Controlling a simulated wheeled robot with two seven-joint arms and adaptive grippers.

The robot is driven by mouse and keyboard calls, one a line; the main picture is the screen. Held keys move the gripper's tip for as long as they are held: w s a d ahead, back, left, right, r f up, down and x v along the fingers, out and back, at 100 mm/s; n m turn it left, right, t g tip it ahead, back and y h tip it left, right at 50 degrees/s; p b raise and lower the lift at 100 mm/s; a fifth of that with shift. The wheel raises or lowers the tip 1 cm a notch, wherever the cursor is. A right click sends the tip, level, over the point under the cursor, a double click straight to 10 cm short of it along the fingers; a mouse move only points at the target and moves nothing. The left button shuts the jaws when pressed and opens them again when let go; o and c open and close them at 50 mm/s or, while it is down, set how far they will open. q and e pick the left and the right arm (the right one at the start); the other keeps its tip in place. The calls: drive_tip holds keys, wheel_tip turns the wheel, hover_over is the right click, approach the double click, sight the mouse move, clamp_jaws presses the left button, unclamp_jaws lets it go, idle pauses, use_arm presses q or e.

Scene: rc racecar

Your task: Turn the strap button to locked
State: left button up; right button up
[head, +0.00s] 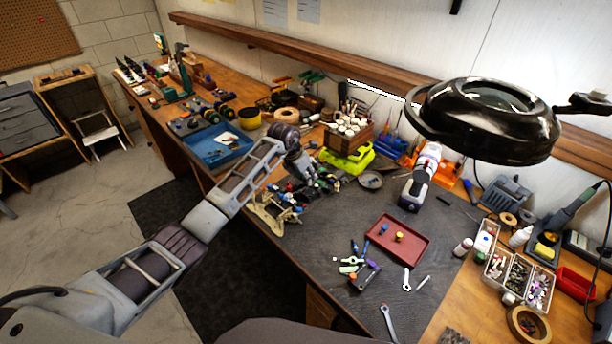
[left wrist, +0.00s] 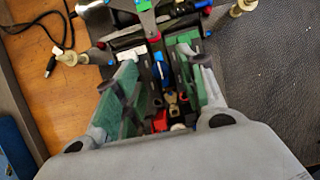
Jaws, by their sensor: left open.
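The RC racecar (head: 282,207) stands on the left part of the dark work mat, on a cream-coloured stand, partly hidden by my left arm. In the left wrist view the car's chassis (left wrist: 162,84) runs between my fingers, crowded with black, blue and red parts. My left gripper (head: 318,178) is over the car, pointing down. It also shows in the left wrist view (left wrist: 160,72), open, with green pads on either side of the chassis. I cannot make out the strap button among the parts, or whether a finger touches the car.
A red tray (head: 416,248) lies on the mat, with small tools beside it. A yellow-green case (head: 348,160) stands behind the car. A blue tray (head: 222,150) sits on the wooden bench to the left. A black magnifier lamp (head: 490,120) hangs over the right side.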

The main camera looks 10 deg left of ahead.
use_arm(q)
drive_tip(key=shift+w+d+f, duration=0.15)
drive_tip(key=shift+w+f, duration=0.05)
drive_tip(key=shift+f, duration=0.4)
drive_tip(key=shift+c, duration=0.2)
clamp_jaws()
